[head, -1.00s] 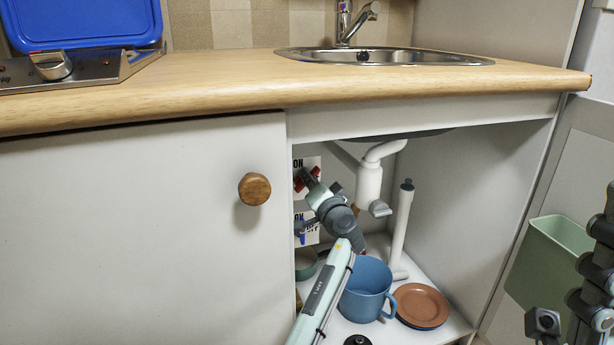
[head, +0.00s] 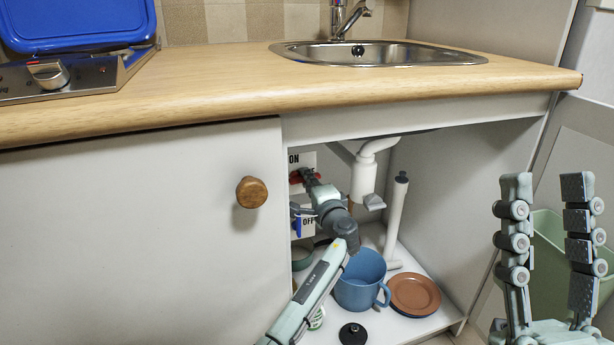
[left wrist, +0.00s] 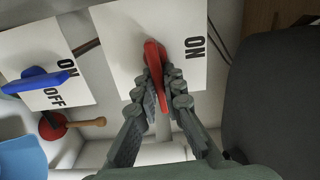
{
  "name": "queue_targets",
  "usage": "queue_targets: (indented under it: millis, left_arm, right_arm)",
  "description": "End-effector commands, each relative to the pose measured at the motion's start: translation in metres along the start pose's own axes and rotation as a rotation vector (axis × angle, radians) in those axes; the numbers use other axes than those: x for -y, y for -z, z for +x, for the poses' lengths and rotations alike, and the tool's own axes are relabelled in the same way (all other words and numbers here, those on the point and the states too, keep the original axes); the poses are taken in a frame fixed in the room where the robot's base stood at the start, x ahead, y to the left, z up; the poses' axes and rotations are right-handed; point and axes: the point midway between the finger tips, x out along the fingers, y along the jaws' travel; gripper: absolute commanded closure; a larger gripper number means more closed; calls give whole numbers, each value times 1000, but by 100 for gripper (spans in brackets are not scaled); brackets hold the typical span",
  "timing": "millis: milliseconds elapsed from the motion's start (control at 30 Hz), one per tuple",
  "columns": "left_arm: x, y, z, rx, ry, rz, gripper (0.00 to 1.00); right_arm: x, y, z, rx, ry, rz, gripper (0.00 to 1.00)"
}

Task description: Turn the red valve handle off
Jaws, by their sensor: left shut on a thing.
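The red valve handle (left wrist: 153,60) is on a white wall plate marked ON, inside the open cabinet under the sink. It shows partly in the head view (head: 296,177), behind my gripper. My left gripper (left wrist: 157,84) is shut on the red handle, with one finger on each side of it. In the head view the left gripper (head: 310,180) reaches into the cabinet. The OFF mark for the red handle does not show. My right gripper (head: 546,187) is open and empty, fingers up, outside the cabinet at the right.
A blue valve handle (left wrist: 37,82) is beside the red one, on a plate marked ON and OFF. A white drain pipe (head: 364,178), a blue mug (head: 358,285) and a brown plate (head: 414,294) are in the cabinet. A green bin (head: 548,235) stands behind my right gripper.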

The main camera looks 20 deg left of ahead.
Motion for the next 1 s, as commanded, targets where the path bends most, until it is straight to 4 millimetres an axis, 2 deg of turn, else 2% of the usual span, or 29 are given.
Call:
queue_targets:
  millis: [500, 533, 700, 1000]
  left_arm:
    - [1, 0, 1, -2, 2, 18, 100]
    - [1, 0, 1, -2, 2, 18, 89]
    - [1, 0, 0, -1, 2, 18, 70]
    - [0, 0, 0, 0, 0, 18, 70]
  right_arm:
    - [0, -2, 0, 16, 0, 1, 60]
    - [0, -2, 0, 16, 0, 1, 60]
    - [0, -2, 0, 15, 0, 1, 60]
    - [0, -3, 0, 15, 1, 1, 60]
